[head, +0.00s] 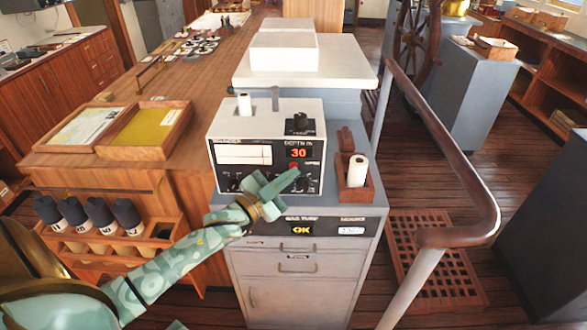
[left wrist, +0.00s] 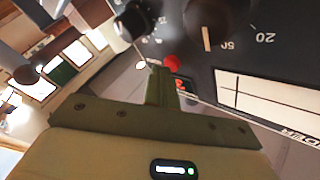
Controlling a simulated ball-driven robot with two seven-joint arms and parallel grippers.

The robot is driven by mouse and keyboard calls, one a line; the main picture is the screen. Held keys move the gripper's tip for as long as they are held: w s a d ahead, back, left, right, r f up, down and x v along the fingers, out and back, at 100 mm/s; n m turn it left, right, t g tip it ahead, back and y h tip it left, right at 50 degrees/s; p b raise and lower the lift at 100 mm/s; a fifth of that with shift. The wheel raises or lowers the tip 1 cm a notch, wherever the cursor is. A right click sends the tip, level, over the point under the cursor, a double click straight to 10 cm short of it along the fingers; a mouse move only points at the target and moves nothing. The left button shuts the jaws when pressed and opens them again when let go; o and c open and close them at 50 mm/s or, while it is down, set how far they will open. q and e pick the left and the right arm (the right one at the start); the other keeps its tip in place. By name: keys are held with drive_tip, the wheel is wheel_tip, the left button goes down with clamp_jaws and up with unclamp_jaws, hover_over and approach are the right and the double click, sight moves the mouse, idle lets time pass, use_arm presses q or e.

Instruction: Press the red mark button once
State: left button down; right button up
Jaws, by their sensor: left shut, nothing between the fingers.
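The red mark button (head: 293,166) is a small red knob on the lower front panel of a white instrument box (head: 227,128) with a lit red "30" display (head: 299,153). My left gripper (head: 292,177) is shut and empty, in front of that panel, its fingertips just below the button. In the left wrist view, the red button (left wrist: 171,61) shows right beside the tip of the shut fingers (left wrist: 158,75). I cannot tell whether they touch. The gripper hides part of the panel's lower right. My right gripper is not in view.
Black knobs (left wrist: 135,20) flank the button on the panel. A wooden holder (head: 354,188) with a white roll stands right of the box, on a grey cabinet (head: 290,297). Shallow wooden trays (head: 147,131) lie to the left. A curved handrail (head: 440,120) runs at right.

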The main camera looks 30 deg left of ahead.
use_arm(q)
drive_tip(key=shift+s, duration=0.15)
drive_tip(key=shift+s+d+p, duration=0.45)
drive_tip(key=shift+s+p, duration=0.05)
drive_tip(key=shift+s, duration=0.15)
drive_tip(key=s+d, duration=0.1)
drive_tip(key=s+p, duration=0.1)
drive_tip(key=s, duration=0.1)
drive_tip(key=s+d+p, duration=0.1)
drive_tip(key=shift+s+d, duration=0.15)
drive_tip(key=shift+d, duration=0.15)
idle(0.7)
